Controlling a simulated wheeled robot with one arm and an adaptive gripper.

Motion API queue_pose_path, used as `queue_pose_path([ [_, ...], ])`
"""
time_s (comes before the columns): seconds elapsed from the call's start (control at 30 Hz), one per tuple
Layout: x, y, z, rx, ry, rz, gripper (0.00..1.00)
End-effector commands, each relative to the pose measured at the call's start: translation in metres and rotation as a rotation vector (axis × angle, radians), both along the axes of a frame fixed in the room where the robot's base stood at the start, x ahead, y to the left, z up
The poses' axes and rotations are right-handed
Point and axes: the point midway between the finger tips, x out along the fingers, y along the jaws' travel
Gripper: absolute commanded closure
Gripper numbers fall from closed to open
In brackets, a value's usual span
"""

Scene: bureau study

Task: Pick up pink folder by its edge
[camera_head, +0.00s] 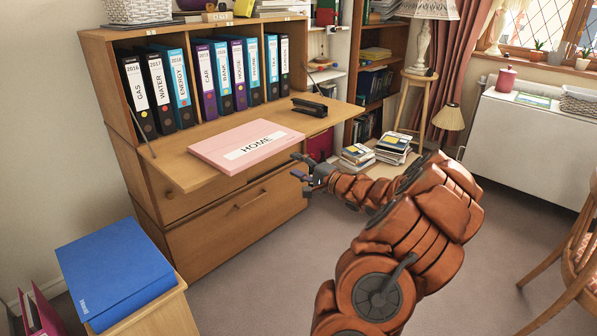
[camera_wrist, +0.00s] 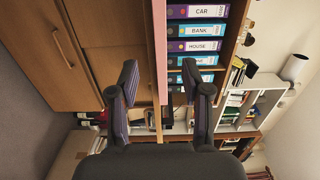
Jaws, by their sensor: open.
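The pink folder (camera_head: 246,146) with a white HOME label lies flat on the bureau's fold-down desktop (camera_head: 172,166), near its front edge. In the wrist view, which is turned sideways, the folder (camera_wrist: 160,50) shows as a thin pink strip seen edge-on. My gripper (camera_head: 302,172) is open at the right front of the desktop, just off the folder's right corner. In the wrist view, the two fingers (camera_wrist: 164,95) stand apart with nothing held between them. The folder's edge lies beyond the fingertips, and I see no contact.
Upright labelled binders (camera_head: 210,80) fill the bureau shelves behind the folder. A black hole punch or stapler (camera_head: 310,107) lies on the desktop at right. A blue folder (camera_head: 113,272) lies on a small wooden cabinet at front left. Books (camera_head: 392,146) are stacked at right; carpet in front is clear.

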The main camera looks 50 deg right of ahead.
Motion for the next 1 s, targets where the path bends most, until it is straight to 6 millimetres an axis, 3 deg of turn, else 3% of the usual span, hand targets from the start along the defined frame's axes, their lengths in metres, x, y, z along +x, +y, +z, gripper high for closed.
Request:
queue_pose_path([
  [1.0,0.085,0.002,0.004,-0.002,0.004,0.000,0.52],
])
